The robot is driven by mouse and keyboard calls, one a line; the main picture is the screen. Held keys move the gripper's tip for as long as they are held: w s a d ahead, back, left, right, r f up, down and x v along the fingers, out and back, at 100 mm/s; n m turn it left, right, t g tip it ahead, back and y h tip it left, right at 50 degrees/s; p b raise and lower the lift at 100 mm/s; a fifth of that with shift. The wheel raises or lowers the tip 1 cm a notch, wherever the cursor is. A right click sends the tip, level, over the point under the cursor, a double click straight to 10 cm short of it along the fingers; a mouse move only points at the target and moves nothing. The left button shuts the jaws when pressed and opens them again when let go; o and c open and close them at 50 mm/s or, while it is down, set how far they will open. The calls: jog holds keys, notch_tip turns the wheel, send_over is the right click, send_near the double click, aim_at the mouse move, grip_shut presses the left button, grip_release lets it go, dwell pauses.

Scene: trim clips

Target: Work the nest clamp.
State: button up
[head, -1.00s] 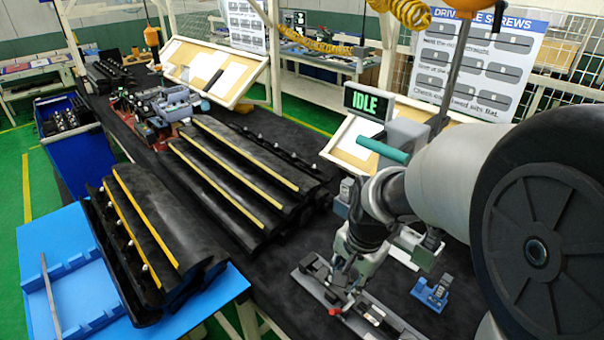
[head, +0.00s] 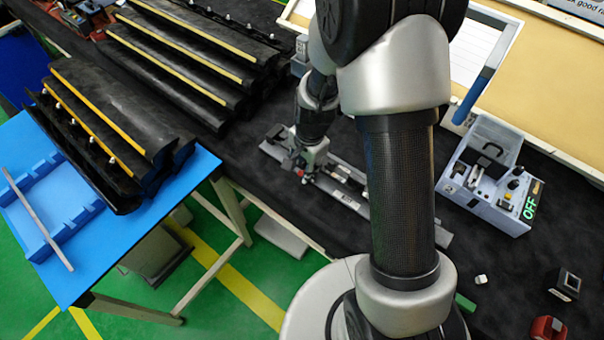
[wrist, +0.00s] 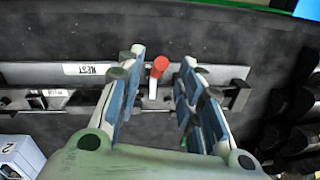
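The nest fixture is a long grey rail (head: 432,233) on the black bench, with dark clamp parts along it. In the wrist view the rail (wrist: 45,72) crosses the picture and carries an upside-down "NEST" label (wrist: 85,69). A clamp lever with a red knob (wrist: 159,66) stands up from it. My gripper (wrist: 161,60) is open, with one blue-padded finger on each side of the knob and gaps showing between. In the head view my gripper (head: 306,165) is low over the rail's left part; my arm hides some of the rail.
A grey tester box (head: 492,207) showing "OFF" stands right of my arm. Black trim panels (head: 180,50) lie behind to the left, and more lie on a blue table (head: 190,175). Small loose parts (head: 548,328) are at the bench's front right. Bare bench surrounds the rail.

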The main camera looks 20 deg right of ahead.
aim_at(303, 171)
jog(key=f, duration=0.4)
jog(key=shift+w+a+b, duration=0.1)
jog(key=shift+w+b, duration=0.1)
jog(key=shift+b, duration=0.15)
jog(key=shift+c, duration=0.3)
grip_shut()
